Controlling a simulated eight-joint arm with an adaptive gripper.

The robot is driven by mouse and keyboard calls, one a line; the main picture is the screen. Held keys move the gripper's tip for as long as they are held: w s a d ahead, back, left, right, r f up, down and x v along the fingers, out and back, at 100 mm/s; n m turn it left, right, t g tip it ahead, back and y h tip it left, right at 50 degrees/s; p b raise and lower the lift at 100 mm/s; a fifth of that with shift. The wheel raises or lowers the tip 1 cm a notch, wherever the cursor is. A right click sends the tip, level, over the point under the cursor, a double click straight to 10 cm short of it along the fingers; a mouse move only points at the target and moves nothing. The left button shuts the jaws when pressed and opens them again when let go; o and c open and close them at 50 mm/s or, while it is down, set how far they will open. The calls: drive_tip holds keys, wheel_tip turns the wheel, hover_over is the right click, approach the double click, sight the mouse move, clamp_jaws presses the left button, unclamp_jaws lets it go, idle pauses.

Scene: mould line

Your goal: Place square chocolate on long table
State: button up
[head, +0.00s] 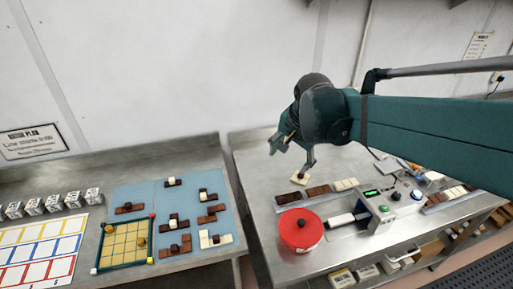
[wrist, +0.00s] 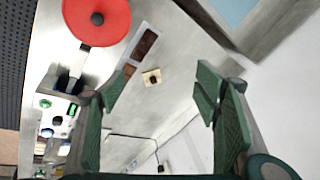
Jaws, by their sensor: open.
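A small square cream chocolate with a dark centre (head: 300,179) lies on the right metal table (head: 263,175), left of a row of chocolate pieces. In the wrist view the same square chocolate (wrist: 146,78) shows between the fingers, apart from both. My gripper (head: 292,156) is open and empty above the square chocolate, its fingers (wrist: 160,88) spread wide. The left metal table (head: 60,183) holds blue mats (head: 150,192) with several brown and cream chocolate pieces. I cannot tell which table is the long one.
A red round lidded tub (head: 301,230) and a control box with buttons (head: 390,204) stand on the right table. Brown pieces (head: 319,193) and cream pieces (head: 345,184) lie beside the square chocolate. A framed yellow grid board (head: 125,242) and small white boxes (head: 53,203) are on the left table. A gap separates the tables.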

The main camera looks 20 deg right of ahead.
drive_tip(key=s+a+n+t, duration=0.1)
drive_tip(key=s+a+n, duration=0.2)
drive_tip(key=s+n, duration=0.2)
drive_tip(key=s+a+n+t, duration=0.2)
drive_tip(key=s+a+n, duration=0.2)
drive_tip(key=s, duration=0.6)
drive_tip(key=shift+f+n+y, duration=0.25)
drive_tip(key=shift+n+y, duration=0.05)
drive_tip(key=shift+n, duration=0.8)
